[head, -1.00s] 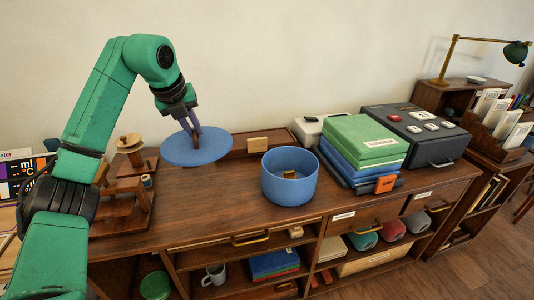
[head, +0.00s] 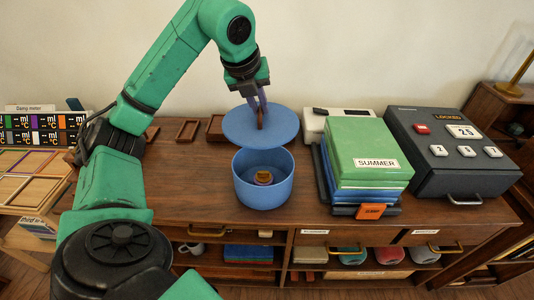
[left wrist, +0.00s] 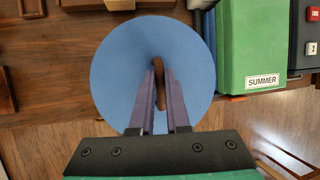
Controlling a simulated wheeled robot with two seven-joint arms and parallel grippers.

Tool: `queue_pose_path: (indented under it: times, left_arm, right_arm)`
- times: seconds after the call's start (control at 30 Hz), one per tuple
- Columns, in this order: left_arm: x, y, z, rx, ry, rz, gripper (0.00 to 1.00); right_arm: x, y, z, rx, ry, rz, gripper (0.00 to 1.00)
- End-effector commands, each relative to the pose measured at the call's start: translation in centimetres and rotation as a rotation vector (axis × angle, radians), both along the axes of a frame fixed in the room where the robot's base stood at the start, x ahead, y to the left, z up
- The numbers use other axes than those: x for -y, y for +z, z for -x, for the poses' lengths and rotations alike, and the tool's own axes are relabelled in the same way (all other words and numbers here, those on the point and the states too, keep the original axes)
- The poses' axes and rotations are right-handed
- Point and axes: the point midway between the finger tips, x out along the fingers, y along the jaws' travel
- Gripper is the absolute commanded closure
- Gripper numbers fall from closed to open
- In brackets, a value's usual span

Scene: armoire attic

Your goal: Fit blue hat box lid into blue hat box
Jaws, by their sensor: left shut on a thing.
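The blue hat box lid (head: 236,127) is a flat blue disc with a brown handle at its middle. My left gripper (head: 261,122) is shut on that handle and holds the lid in the air, above and slightly behind the blue hat box (head: 263,193). The box is a round open blue tub on the cabinet top, with a small gold-brown thing (head: 264,177) inside. In the left wrist view the lid (left wrist: 120,75) fills the middle, with the fingers (left wrist: 160,85) closed at its handle; the box is hidden there. My right gripper is not in view.
A stack of green and blue boxes (head: 366,147) marked SUMMER stands right of the hat box. A dark lock box (head: 450,150) is farther right. Small wooden trays (head: 187,130) lie behind at left. The cabinet top (head: 190,185) left of the hat box is clear.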

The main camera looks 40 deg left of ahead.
Motion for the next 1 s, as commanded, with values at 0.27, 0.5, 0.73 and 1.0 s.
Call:
queue_pose_path:
  times: [0.27,0.5,0.73,1.0]
  left_arm:
    - [0.0,-8.7,0.0,-0.003,0.000,-0.002,1.00]
    - [0.0,-12.7,0.0,-0.002,0.000,-0.001,1.00]
    - [0.1,-12.9,-0.1,0.002,-0.001,0.000,1.00]
    - [0.1,-13.7,-0.1,0.002,-0.001,0.001,1.00]
  right_arm:
    - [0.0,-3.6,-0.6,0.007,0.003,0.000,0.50]
    - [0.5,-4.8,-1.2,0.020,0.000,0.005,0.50]
    - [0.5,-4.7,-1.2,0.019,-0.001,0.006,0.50]
    - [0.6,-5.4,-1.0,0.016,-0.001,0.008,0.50]
